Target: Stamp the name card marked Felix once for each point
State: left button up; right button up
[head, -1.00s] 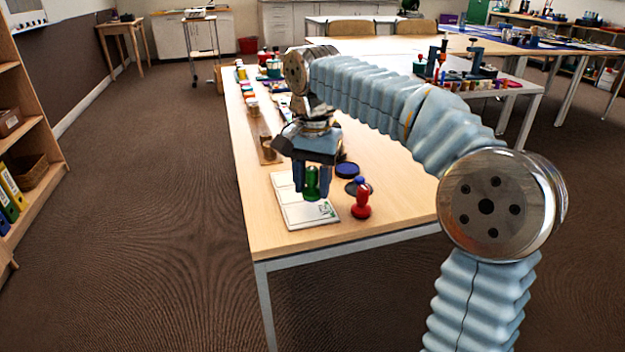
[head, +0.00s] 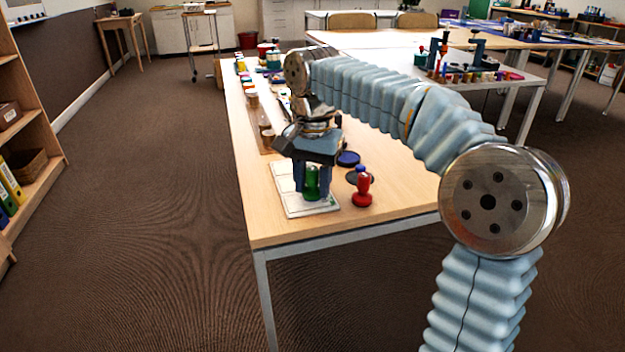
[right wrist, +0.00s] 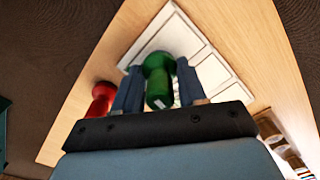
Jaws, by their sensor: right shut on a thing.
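My right gripper (head: 312,190) is shut on a green stamp (head: 311,178). It holds the stamp upright, low over the white card sheet (head: 287,192) near the table's front left corner. The green stamp also shows between the fingers in the right wrist view (right wrist: 158,82). I cannot tell whether its base touches the sheet. The sheet is divided into panels in the right wrist view (right wrist: 207,62); no name can be read. A red stamp (head: 362,190) stands upright to the right of the sheet. My left gripper is not in view.
A dark blue round pad (head: 348,158) and another dark round pad lie behind the red stamp. Several small pots and jars line the table's left edge further back. The wooden table (head: 400,190) is clear to the right. A shelf (head: 40,170) stands at the far left.

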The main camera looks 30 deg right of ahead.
jog(key=shift+f+b, duration=0.4)
jog(key=shift+f, duration=0.15)
dwell(0.7)
dwell(0.6)
notch_tip(320, 180, up, 3)
jog(key=p, duration=0.3)
notch_tip(320, 180, up, 4)
jog(key=p, duration=0.4)
jog(key=shift+r, duration=0.1)
dwell(0.3)
